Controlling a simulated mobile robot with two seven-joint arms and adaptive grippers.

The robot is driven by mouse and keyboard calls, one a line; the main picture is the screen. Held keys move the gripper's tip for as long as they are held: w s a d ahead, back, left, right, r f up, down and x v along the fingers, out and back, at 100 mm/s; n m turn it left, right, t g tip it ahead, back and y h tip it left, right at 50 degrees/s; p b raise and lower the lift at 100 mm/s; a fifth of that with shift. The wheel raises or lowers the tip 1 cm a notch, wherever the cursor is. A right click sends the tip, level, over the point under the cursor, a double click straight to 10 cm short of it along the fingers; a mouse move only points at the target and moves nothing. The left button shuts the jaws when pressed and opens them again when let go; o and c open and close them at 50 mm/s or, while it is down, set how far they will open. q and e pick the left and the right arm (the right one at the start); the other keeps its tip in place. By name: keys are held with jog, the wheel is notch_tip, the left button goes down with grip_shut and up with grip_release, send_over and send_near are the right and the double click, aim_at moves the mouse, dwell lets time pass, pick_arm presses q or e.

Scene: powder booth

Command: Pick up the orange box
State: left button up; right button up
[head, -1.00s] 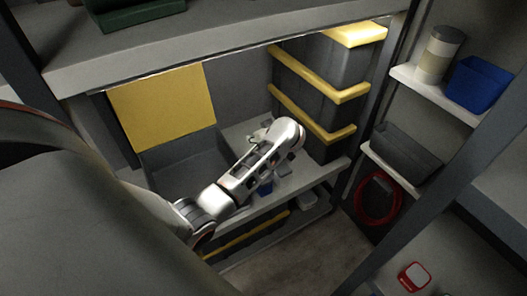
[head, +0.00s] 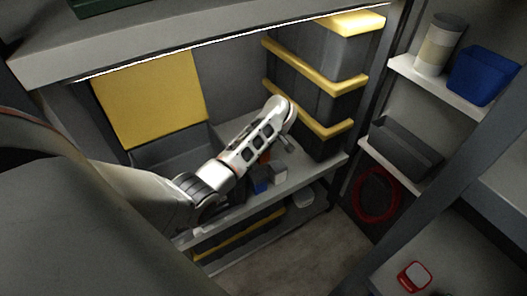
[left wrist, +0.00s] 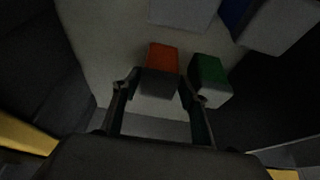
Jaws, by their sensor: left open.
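The orange box (left wrist: 162,56) is in the middle of the left wrist view, with a dark grey near side. In the head view only a small orange patch (head: 265,157) shows behind my arm. My left gripper (left wrist: 159,88) is open, its fingers spread to either side of the orange box's near end. Whether they touch it I cannot tell. The right finger is close to the green box (left wrist: 209,72), which stands just right of the orange one. In the head view the left gripper (head: 287,144) is mostly hidden behind its wrist. My right gripper is not in view.
A blue box (head: 259,186) and a pale box (head: 279,174) sit near the shelf's front edge. Dark cases with yellow bands (head: 330,85) stand right of my arm. A yellow panel (head: 150,100) is at the left, and an upper shelf (head: 200,45) overhangs.

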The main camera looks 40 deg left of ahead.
pick_arm(q)
jog(key=b+x, duration=0.2)
jog(key=x, duration=0.2)
jog(key=shift+a+f, duration=0.15)
jog(key=shift+f, duration=0.25)
jog(key=shift+w+a+f, duration=0.1)
jog(key=shift+a+f, duration=0.05)
jog(key=shift+f, duration=0.05)
jog(key=shift+w+r, duration=0.15)
jog(key=shift+r, duration=0.25)
jog(key=c, duration=0.7)
jog(key=shift+c, duration=1.1)
pick_arm(e)
jog(key=shift+w+a+f, duration=0.1)
jog(key=shift+w+a, duration=0.05)
jog(key=shift+a, duration=0.25)
